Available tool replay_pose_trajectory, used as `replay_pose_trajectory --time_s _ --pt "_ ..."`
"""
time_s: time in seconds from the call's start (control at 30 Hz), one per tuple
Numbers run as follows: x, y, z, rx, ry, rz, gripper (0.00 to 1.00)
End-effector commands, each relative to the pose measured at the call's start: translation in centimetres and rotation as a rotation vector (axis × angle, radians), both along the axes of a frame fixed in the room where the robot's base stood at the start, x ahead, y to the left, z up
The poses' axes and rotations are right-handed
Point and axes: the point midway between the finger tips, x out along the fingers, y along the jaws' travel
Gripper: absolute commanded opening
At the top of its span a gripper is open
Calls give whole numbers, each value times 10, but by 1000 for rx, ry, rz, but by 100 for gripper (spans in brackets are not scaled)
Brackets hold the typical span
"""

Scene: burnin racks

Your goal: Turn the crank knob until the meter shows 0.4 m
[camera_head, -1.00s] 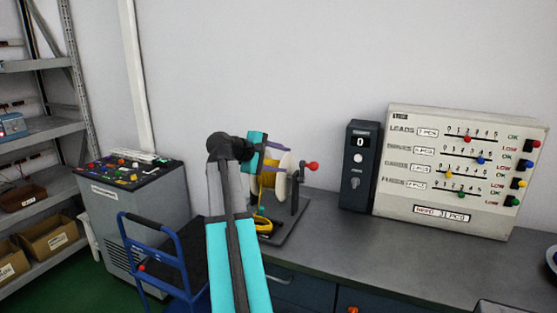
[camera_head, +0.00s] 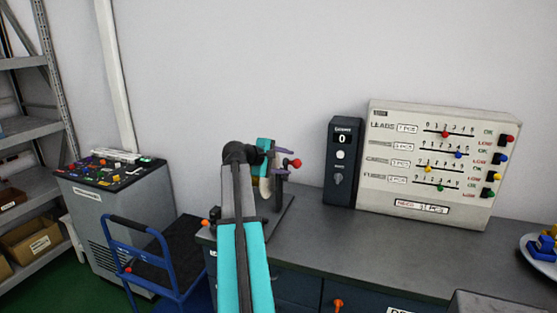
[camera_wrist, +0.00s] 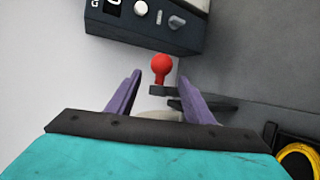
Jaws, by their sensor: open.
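The crank knob (camera_head: 295,163) is a red ball on a dark crank arm, at the right side of the reel stand on the bench. It also shows in the wrist view (camera_wrist: 161,66), just ahead of and between my fingertips. My gripper (camera_wrist: 159,80) has two purple fingers, open and empty, with the knob's base near the gap. The pale reel (camera_head: 265,187) is mostly hidden behind my arm. A dark box with a small display (camera_head: 342,138) stands right of the reel and reads 0; its label is too small to read surely.
A large cream panel (camera_head: 385,200) with coloured sliders stands right of the dark box. A blue cart (camera_head: 145,228) and a grey console (camera_head: 92,215) are at the left. The bench top (camera_head: 370,245) in front of the panel is clear. A yellow coil (camera_wrist: 300,155) lies at lower right in the wrist view.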

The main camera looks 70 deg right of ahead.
Motion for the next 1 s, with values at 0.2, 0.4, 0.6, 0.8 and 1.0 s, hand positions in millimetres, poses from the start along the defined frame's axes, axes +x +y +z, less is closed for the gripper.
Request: replay_pose_trajectory --time_s 0.2,0.4,0.6,0.8,1.0 --pt "-6 -14 -6 1 0 -1 47" --pt "-6 -17 -8 0 0 1 47" --pt "-6 -16 -8 0 0 1 44" --pt "-6 -16 -8 0 0 1 10" --pt "-5 -17 -9 0 0 1 5"
